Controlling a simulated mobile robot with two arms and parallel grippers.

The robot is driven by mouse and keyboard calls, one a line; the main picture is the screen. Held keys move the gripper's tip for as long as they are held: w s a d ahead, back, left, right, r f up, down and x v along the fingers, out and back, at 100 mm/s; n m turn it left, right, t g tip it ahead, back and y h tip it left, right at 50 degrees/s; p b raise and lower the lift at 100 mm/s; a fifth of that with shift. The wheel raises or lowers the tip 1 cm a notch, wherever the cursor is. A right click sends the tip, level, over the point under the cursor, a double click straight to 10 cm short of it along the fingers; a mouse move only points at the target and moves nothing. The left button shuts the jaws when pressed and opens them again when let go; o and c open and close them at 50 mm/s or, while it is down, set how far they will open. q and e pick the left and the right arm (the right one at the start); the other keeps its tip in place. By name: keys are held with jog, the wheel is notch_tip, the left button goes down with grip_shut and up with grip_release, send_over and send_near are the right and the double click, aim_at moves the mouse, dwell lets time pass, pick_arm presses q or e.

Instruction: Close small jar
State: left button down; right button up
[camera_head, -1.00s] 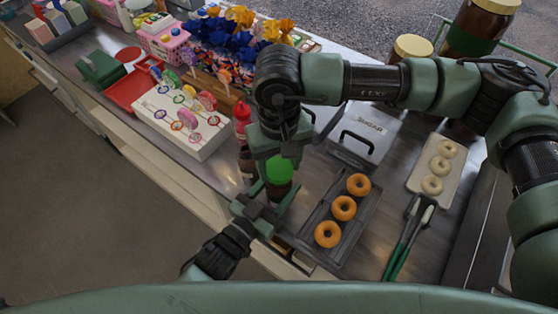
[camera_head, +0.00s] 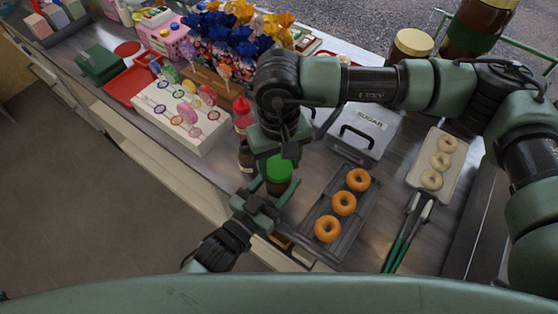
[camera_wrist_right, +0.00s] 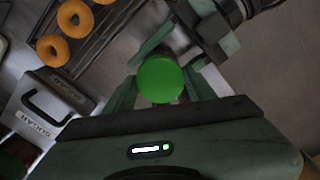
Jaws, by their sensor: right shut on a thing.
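A small dark jar (camera_head: 278,187) with a bright green lid (camera_head: 279,167) is near the counter's front edge in the head view. My right gripper (camera_head: 277,160) comes down from above and is shut on the green lid. In the right wrist view the round lid (camera_wrist_right: 160,79) sits between its fingers. My left gripper (camera_head: 270,193) reaches in from the lower left, with its fingers on either side of the jar's body. I cannot tell whether they touch it. The jar's lower part is partly hidden by the left gripper.
A grey tray (camera_head: 318,210) with three donuts and green-handled tongs (camera_head: 405,235) lie to the right. A sugar box (camera_head: 375,125) stands behind. A red-capped bottle (camera_head: 243,115) and a white lollipop stand (camera_head: 195,138) are to the left.

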jog(key=shift+f, duration=0.6)
